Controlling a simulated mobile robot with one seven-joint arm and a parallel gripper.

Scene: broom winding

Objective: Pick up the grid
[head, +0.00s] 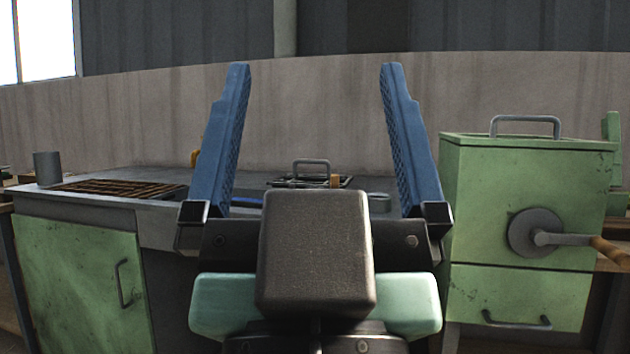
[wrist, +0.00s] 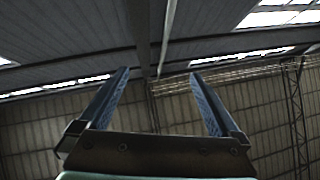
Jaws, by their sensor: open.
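A brown, slatted grid (head: 120,188) lies flat in the top of the grey workbench (head: 165,208) at the left in the head view. A second dark grid-like piece (head: 285,182) with a grey handle (head: 311,163) lies farther back on the bench, seen between my fingers and partly hidden by my wrist. I cannot tell which one the task means. My gripper (head: 315,68) is open and empty, its blue fingers pointing up, apart from both pieces. In the wrist view my gripper (wrist: 160,73) has only roof and wall behind it, with no grid in sight.
A grey cup (head: 47,168) stands at the bench's left end. A green box (head: 525,200) with a top handle and a side crank (head: 570,240) stands at the right. A green cabinet door (head: 80,285) is below the bench. A concrete wall (head: 160,115) runs behind.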

